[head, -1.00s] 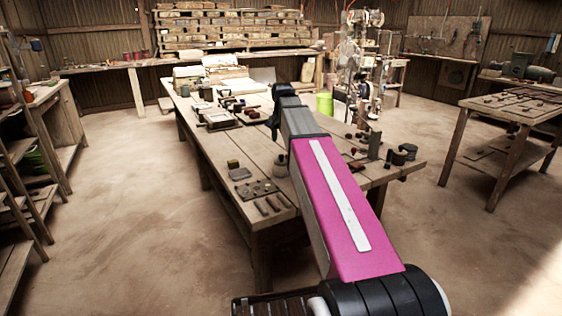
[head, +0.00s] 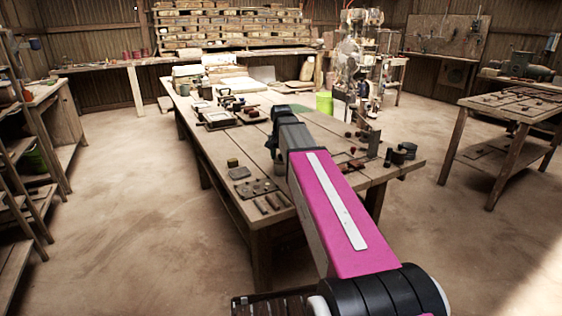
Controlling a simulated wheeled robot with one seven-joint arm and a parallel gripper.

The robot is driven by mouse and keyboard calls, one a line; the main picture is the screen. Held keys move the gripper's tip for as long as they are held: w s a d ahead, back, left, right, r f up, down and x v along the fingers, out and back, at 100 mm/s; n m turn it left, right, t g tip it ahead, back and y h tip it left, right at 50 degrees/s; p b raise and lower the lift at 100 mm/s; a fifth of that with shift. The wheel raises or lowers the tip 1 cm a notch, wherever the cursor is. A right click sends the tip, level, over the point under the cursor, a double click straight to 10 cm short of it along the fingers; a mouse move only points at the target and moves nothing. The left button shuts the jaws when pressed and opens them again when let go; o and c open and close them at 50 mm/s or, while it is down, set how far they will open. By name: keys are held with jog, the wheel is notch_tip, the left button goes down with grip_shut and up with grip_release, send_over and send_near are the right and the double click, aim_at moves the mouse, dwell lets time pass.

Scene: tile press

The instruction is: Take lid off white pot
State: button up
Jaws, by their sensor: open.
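I cannot make out a white pot or its lid for certain in the head view. The things on the long wooden table (head: 207,150) are small, and my arm hides part of its middle. My gripper (head: 271,146) is a small dark shape at the far end of my pink and grey arm, over the middle of the table. Its jaws are open, and I see nothing held in them. I cannot tell whether it touches anything.
A framed tray (head: 217,120) lies farther back on the table. A small round container (head: 233,163) and a dark plate with holes (head: 256,188) are nearer, left of my arm. Dark cups (head: 398,156) stand at the right edge. A lime-green bin (head: 324,103) stands beyond the table.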

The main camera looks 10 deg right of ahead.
jog(key=c, duration=1)
jog(key=shift+r, duration=0.2)
